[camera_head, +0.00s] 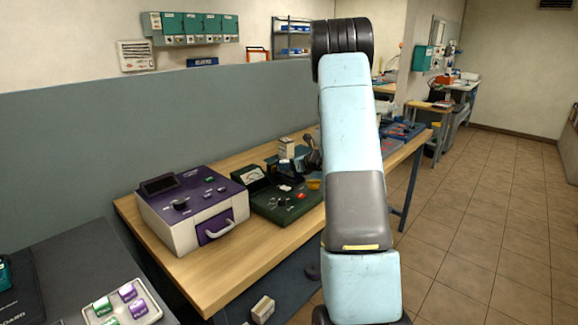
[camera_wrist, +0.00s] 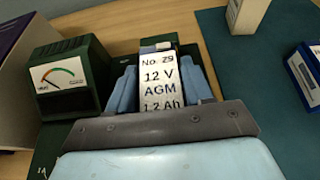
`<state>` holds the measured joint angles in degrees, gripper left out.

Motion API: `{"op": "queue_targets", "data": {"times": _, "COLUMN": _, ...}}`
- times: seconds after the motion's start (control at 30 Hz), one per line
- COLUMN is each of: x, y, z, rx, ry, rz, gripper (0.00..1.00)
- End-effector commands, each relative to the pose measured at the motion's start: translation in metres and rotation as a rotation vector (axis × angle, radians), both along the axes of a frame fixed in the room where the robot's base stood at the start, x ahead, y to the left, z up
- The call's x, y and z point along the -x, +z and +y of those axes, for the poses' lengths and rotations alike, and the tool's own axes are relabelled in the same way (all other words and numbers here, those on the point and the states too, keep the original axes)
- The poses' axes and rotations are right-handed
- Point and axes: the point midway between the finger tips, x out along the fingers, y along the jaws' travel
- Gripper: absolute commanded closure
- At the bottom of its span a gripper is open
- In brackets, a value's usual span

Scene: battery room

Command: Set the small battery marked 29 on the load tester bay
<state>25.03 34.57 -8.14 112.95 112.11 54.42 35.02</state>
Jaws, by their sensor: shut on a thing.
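The small battery marked No. 29 (camera_wrist: 160,80) is white-faced, with "12 V AGM 1.2 Ah" printed on it. My gripper (camera_wrist: 160,88) is shut on it, with one pale blue finger on each side. The dark green load tester (camera_head: 287,205) stands on the wooden bench, and its meter box (camera_wrist: 66,82) is left of the battery in the wrist view. The battery is over or at the tester's green base. I cannot tell whether its underside touches the bay. In the head view my arm hides part of the tester's right side.
A purple and white device (camera_head: 195,208) stands left of the tester on the bench (camera_head: 222,276). Another battery (camera_wrist: 304,72) is at the right on a teal mat (camera_wrist: 238,70). A tray of small cells (camera_head: 122,308) is at the lower left. The tiled floor right of my arm is clear.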

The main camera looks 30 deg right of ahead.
Motion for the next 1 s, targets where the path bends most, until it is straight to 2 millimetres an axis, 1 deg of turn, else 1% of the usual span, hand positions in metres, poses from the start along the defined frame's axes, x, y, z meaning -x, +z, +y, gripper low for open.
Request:
{"op": "queue_targets", "data": {"times": 0.37, "x": 0.0, "y": 0.0, "z": 0.0, "rx": 0.0, "ry": 0.0, "rz": -0.002, "gripper": 1.0}}
{"op": "queue_targets", "data": {"times": 1.0, "x": 0.0, "y": -0.009, "z": 0.0, "rx": 0.0, "ry": 0.0, "rz": -0.002, "gripper": 1.0}}
